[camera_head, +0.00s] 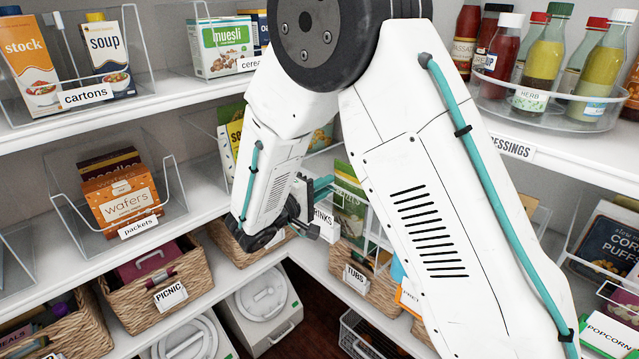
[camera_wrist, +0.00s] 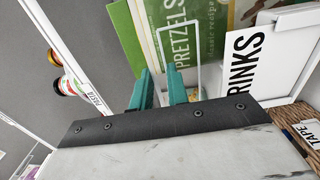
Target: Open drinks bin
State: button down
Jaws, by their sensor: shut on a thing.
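The drinks bin is a clear bin with a white wire front and a white DRINKS label (camera_head: 324,224), partly hidden behind my arm in the head view. The same label (camera_wrist: 246,62) shows large in the wrist view. My gripper (camera_wrist: 160,88) has its teal fingers close together at the white wire loop (camera_wrist: 196,62) beside the label, shut on it. In the head view the gripper (camera_head: 318,186) is at the bin's front, mostly hidden by my wrist. A green pretzels bag (camera_head: 349,205) stands just behind the wire. Much of the bin is hidden.
The packets bin (camera_head: 120,195) is on the left. A dressings tray (camera_head: 550,100) with bottles stands at the upper right.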

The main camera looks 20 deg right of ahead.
jog(key=shift+v, duration=1.65)
jog(key=c, duration=1.4)
grip_release()
jog(key=shift+f, duration=0.1)
jog(key=shift+o, duration=0.2)
jog(key=v, duration=0.7)
jog(key=shift+s+a, duration=0.25)
jog(key=shift+a, duration=0.1)
